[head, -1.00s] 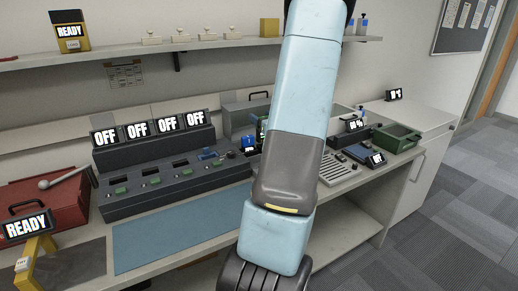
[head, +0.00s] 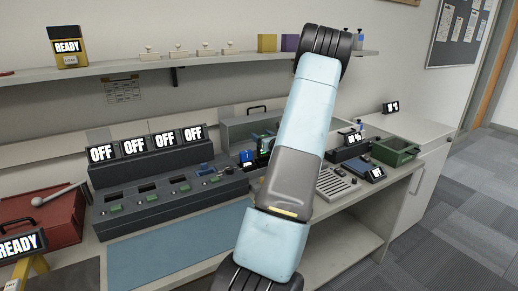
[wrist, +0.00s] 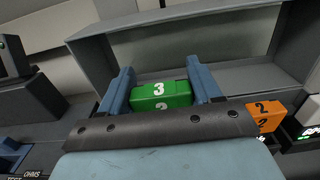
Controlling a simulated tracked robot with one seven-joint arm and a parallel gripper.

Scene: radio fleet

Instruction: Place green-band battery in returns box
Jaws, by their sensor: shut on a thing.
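In the wrist view a green block marked 3, the green-band battery (wrist: 160,96), sits between the two blue fingers of my gripper (wrist: 163,86). My gripper is shut on it. A grey open-fronted box or tray (wrist: 200,50) lies just beyond the fingers; I cannot tell whether the battery touches it. In the head view my arm crosses the middle of the picture and hides much of the bench around my gripper. A grey box with a black handle (head: 236,132) stands at the back of the bench. I see no label naming the returns box.
An orange battery marked 2 (wrist: 265,116) is close to the right of my gripper. A dark rack with several OFF displays (head: 160,190) fills the bench's left. A blue mat (head: 170,250) lies clear in front.

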